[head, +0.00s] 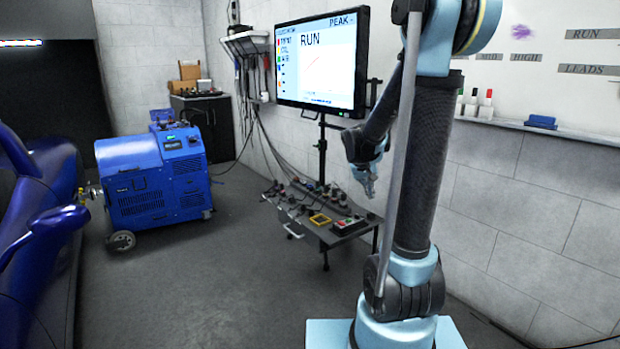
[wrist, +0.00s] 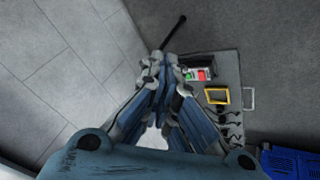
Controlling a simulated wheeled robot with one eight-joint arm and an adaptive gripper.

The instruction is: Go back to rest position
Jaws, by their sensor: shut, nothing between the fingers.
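My gripper (head: 369,187) hangs at the end of my arm in the head view, above and beside the right end of the control table (head: 329,233). In the wrist view my gripper (wrist: 164,68) points down with its fingers together and nothing between them. Below it the table carries a small box with a green and a red button (wrist: 202,74), and a yellow-framed square (wrist: 217,97). The button box also shows in the head view (head: 348,225), under my gripper and apart from it.
A screen (head: 318,60) reading RUN stands on a post behind the table. A blue wheeled dynamometer unit (head: 155,180) stands at left, near a blue car (head: 35,225). A whiteboard ledge (head: 560,131) runs along the right wall. The floor between car and table is clear.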

